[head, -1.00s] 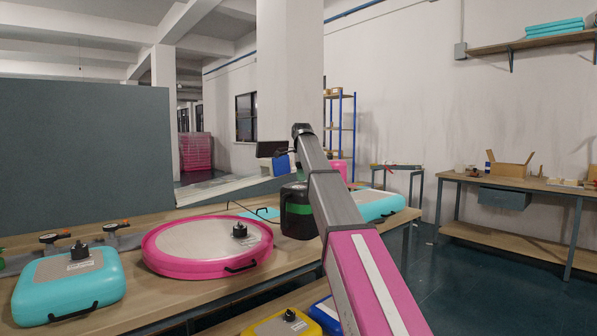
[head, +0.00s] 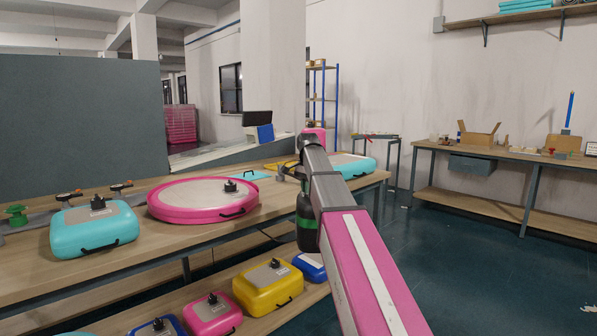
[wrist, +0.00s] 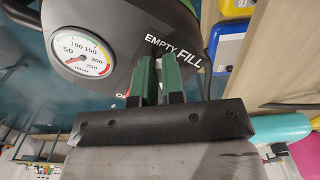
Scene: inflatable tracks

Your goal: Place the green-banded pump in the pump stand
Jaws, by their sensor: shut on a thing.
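The green-banded pump (head: 307,222) is a dark upright cylinder with a green band, hanging just off the long table's edge, partly behind my arm. In the wrist view the pump (wrist: 105,25) fills the top, with a round gauge and "EMPTY FILL" lettering. My gripper (wrist: 158,78) is shut on the pump near its top; the exact grip spot is partly hidden. In the head view my arm hides the fingers. On the right workbench a blue upright rod stands on a small base (head: 563,143); I cannot tell whether this is the pump stand.
The long table (head: 120,285) holds a pink disc (head: 200,198) and a turquoise pad (head: 95,229). Its lower shelf carries yellow, pink and blue pads. The right workbench (head: 470,151) holds an open cardboard box (head: 480,140). Open floor (head: 460,270) lies between the tables.

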